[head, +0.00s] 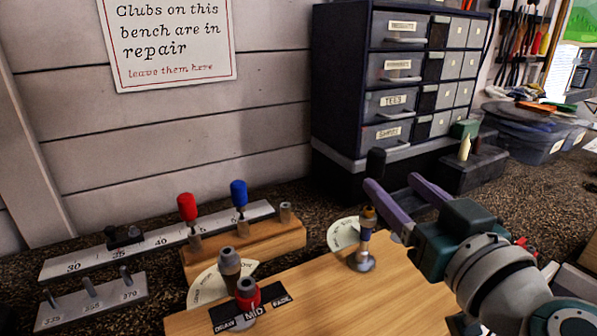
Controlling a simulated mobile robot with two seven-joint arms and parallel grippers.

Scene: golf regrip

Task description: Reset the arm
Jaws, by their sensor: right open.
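My right gripper (393,185) comes in from the lower right, with its two purple fingers spread apart and nothing visible between them. It is in the air near a small upright tool with a yellow-brown and blue top (367,223), which stands in a grey round base on the wooden board (315,292). The fingers are close to this tool in the picture, but I cannot tell the gap in depth. My left gripper is out of view.
A red-topped tool (187,207) and a blue-topped tool (239,193) stand in a wooden block (290,237). Another red-collared piece (248,294) stands at the board's front. A dark drawer cabinet (345,75) rises behind. A green-and-dark box (470,168) sits beyond the gripper.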

